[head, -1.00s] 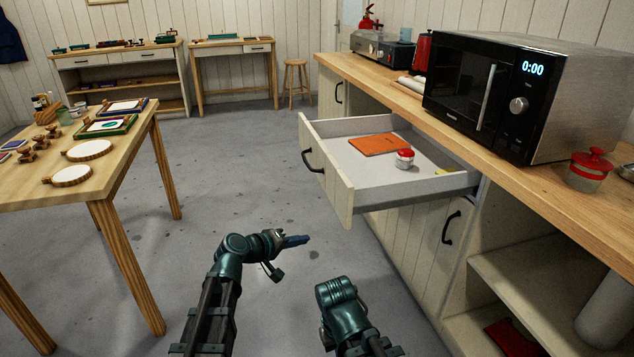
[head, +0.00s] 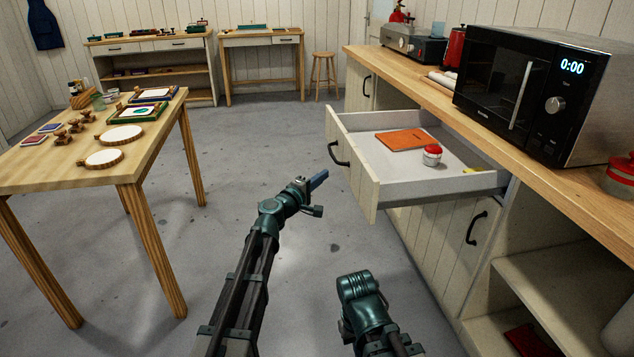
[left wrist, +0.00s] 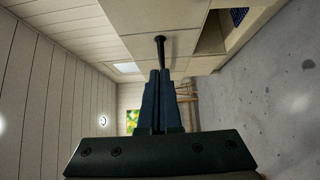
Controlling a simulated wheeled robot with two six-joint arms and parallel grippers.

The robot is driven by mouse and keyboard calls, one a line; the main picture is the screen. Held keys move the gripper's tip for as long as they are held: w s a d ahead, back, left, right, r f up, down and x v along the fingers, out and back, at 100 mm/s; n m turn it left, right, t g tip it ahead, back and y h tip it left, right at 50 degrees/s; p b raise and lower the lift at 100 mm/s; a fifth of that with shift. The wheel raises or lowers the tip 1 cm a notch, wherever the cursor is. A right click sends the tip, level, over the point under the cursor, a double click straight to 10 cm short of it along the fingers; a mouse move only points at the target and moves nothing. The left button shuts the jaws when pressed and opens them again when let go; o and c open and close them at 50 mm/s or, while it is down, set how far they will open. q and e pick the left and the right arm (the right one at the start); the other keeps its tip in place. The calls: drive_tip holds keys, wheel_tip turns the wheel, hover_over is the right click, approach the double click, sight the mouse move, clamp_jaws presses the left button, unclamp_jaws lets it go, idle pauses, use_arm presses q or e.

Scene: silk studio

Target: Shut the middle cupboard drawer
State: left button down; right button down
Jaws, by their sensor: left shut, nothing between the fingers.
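The middle cupboard drawer (head: 362,180) stands pulled well out from under the wooden counter. Its cream front carries a black handle (head: 338,154). An orange notebook (head: 404,139) and a small jar with a red lid (head: 432,155) lie inside, with something yellow near the back. My left gripper (head: 318,181) is shut and empty, in front of the drawer front and to its left, apart from it in the head view. In the left wrist view its closed fingers (left wrist: 159,100) point toward a dark handle (left wrist: 160,45). My right arm shows at the bottom, but its fingers do not show.
A microwave (head: 535,92) stands on the counter (head: 440,97). Below the drawer is a cupboard door (head: 440,240) with a black handle, beside open shelves. A wooden table (head: 60,170) with frames and discs stands at the left. The floor between is clear.

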sight(349, 164)
use_arm(q)
drive_tip(key=x, duration=0.4)
drive_tip(key=d, duration=0.1)
drive_tip(key=w+d, duration=0.1)
drive_tip(key=d, duration=0.1)
drive_tip(key=shift+w+d, duration=0.15)
drive_tip(key=shift+d, duration=0.4)
